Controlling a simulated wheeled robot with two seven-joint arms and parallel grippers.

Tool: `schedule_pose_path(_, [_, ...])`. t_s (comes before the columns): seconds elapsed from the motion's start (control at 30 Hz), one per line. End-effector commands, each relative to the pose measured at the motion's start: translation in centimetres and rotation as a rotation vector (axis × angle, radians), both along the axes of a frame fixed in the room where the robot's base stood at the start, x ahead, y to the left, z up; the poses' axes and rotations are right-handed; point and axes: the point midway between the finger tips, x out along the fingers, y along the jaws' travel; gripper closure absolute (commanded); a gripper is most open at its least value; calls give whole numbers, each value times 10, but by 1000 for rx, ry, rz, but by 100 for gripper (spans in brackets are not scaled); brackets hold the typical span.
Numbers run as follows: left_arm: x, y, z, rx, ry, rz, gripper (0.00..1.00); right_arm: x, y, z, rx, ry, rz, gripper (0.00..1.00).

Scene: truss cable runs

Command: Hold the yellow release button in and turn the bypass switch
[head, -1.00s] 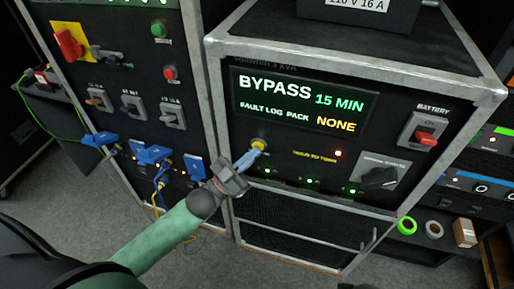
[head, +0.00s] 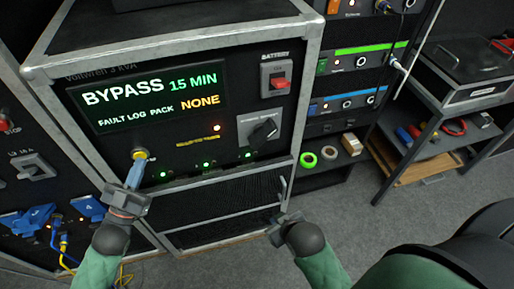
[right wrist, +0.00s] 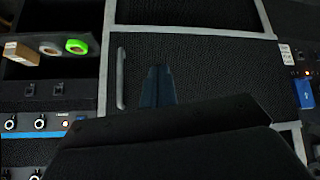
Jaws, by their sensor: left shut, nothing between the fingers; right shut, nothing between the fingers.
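The yellow release button (head: 140,153) is at the lower left of the dark power unit's front, below the display. My left gripper (head: 138,166) is shut, its fingertips against the button and hiding part of it; I cannot tell how far it is pressed. The bypass switch (head: 265,131) is a black rotary knob on a grey plate at the unit's right, its handle slanting up to the right. My right gripper (head: 281,224) is shut and empty, below the switch and apart from it. In the right wrist view its fingers (right wrist: 157,84) are before a dark mesh panel.
The display (head: 150,100) reads BYPASS 15 MIN and FAULT LOG PACK NONE. A red battery switch (head: 280,82) sits above the bypass switch. A metal handle (head: 283,188) stands out from the mesh panel below. Tape rolls (head: 309,159) lie on a shelf at right.

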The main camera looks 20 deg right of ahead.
Motion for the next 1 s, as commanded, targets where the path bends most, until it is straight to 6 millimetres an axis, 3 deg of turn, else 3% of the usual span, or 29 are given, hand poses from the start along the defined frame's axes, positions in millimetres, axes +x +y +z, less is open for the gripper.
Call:
schedule_pose_path(0.2, [0,0,0,0,0,0,100,36,-10,29,-62,-274,59,100])
schedule_pose_path(0.5, [0,0,0,0,0,0,100,67,-13,82,-151,-649,159,100])
schedule_pose_path(0.73, [0,0,0,0,0,0,100,74,-10,126,-219,-935,248,100])
schedule_pose_path(1.0, [0,0,0,0,0,0,100,63,0,172,-288,-1258,359,100])
